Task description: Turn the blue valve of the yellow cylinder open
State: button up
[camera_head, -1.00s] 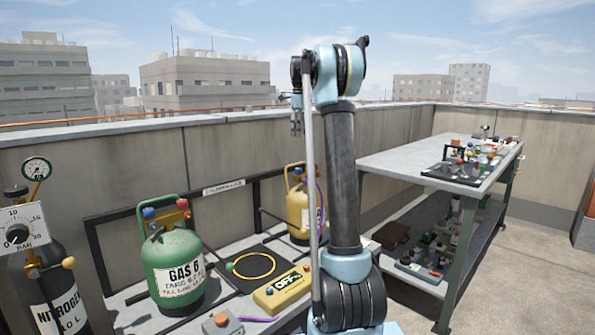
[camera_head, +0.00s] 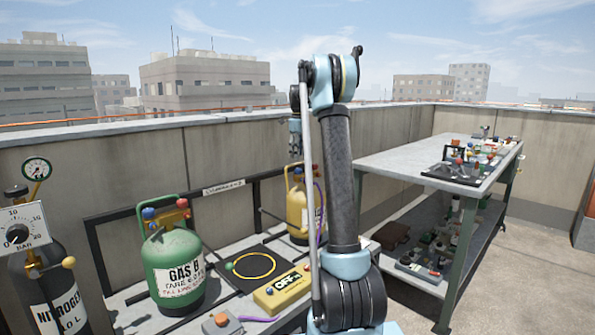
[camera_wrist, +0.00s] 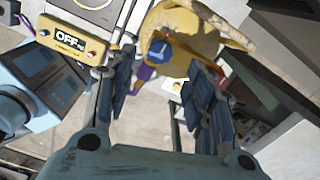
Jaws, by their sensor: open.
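The yellow cylinder (camera_head: 298,208) stands at the back of the bench, partly hidden behind my arm in the head view. In the wrist view the yellow cylinder (camera_wrist: 205,35) is seen from above, with its blue valve (camera_wrist: 160,51) on top inside the collar. My gripper (camera_wrist: 163,88) is open, its two dark padded fingers apart, and the blue valve shows in the gap beyond the fingertips. In the head view my gripper (camera_head: 295,142) hangs above the cylinder, pointing down. Nothing is between the fingers. The gripper looks apart from the valve.
A green cylinder (camera_head: 173,268) with red and blue valves stands left on the bench. A yellow box reading OFF (camera_head: 282,290) and a black mat with a yellow ring (camera_head: 253,267) lie nearby. A nitrogen bottle (camera_head: 48,295) is far left; a work table (camera_head: 400,162) is right.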

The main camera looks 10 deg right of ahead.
aim_at(298, 169)
notch_tip(298, 169, down, 8)
jog(key=shift+r, duration=0.25)
jog(key=c, duration=1.1)
jog(key=shift+o, duration=0.2)
jog(key=shift+a, duration=0.1)
